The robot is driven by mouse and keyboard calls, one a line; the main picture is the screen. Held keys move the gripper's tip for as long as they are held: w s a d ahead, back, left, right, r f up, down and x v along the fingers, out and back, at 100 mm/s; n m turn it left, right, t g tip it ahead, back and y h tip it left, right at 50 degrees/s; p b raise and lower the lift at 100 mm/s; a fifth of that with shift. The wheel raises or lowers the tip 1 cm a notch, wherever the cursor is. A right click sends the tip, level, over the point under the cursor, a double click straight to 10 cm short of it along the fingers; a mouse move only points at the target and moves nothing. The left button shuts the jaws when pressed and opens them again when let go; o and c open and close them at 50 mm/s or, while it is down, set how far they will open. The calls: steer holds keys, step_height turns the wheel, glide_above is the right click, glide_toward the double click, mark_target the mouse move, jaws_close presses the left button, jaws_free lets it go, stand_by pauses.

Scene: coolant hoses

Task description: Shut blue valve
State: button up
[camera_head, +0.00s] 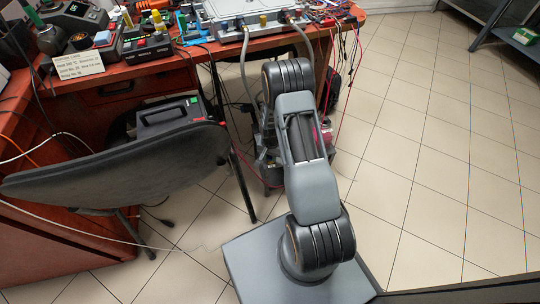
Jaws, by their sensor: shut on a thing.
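My arm rises from its grey base and bends at a dark ribbed joint near the table's front edge. My gripper does not show; the part of my arm beyond that joint is hidden behind the nearer links. I cannot make out a blue valve for sure. A pale metal plate (222,11) lies on the red-brown table at the top. Dark equipment with a pink-red part (326,134) stands on the floor behind my arm, mostly covered.
A dark chair (110,168) stands at the left, close to my arm. A black case (172,113) sits under the table. Red and black cables (342,65) hang off the table's right end. The tiled floor (430,150) at the right is clear.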

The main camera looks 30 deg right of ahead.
stand_by(0.5)
steer(key=o, duration=0.9)
step_height(320, 180, up, 14)
steer(key=p, duration=0.5)
steer(key=shift+f, duration=0.1)
